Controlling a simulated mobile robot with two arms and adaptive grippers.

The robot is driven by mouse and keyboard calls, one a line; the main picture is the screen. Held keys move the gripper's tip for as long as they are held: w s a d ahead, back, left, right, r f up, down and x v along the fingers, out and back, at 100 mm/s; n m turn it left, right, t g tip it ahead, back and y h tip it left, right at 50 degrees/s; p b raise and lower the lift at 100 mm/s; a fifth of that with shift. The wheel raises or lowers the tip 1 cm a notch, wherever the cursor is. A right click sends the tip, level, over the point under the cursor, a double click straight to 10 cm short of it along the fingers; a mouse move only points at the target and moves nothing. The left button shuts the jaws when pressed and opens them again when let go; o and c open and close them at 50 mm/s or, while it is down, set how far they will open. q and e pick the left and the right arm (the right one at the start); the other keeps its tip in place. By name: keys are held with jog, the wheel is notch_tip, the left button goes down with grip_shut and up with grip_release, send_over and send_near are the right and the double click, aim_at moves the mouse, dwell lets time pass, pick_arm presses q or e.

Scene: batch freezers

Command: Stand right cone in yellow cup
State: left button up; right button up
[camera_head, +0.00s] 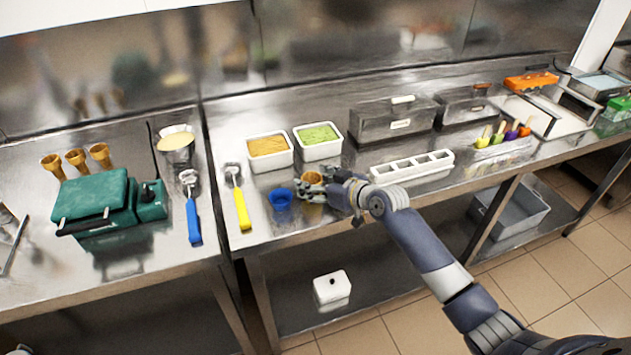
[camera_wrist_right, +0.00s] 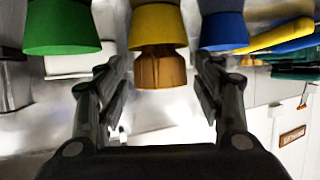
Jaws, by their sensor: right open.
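In the right wrist view, which looks upside down, a brown cone (camera_wrist_right: 161,72) stands in the yellow cup (camera_wrist_right: 158,27), its narrow end in the cup and its wide end out. My right gripper (camera_wrist_right: 163,68) is open, with one finger on each side of the cone and a gap visible at both. In the head view the cone's top (camera_head: 312,178) shows at my right gripper (camera_head: 318,185), which largely hides the yellow cup. Three similar cones (camera_head: 76,160) stand on the left counter. My left gripper is not in view.
A blue cup (camera_head: 280,199) and a green cup (camera_wrist_right: 62,27) flank the yellow cup closely. Two tubs (camera_head: 270,165) stand behind, a white holder (camera_head: 412,178) to the right. A yellow-handled scoop (camera_head: 242,212) lies left. The green waffle maker (camera_head: 95,200) is on the left counter.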

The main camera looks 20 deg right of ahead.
jog(key=shift+r+p, duration=0.4)
jog(key=shift+r, duration=0.15)
jog(key=b+v, duration=0.2)
jog(key=v, duration=0.9)
jog(key=shift+s+d, duration=0.25)
jog(key=shift+s, duration=0.2)
jog(key=shift+f, duration=0.1)
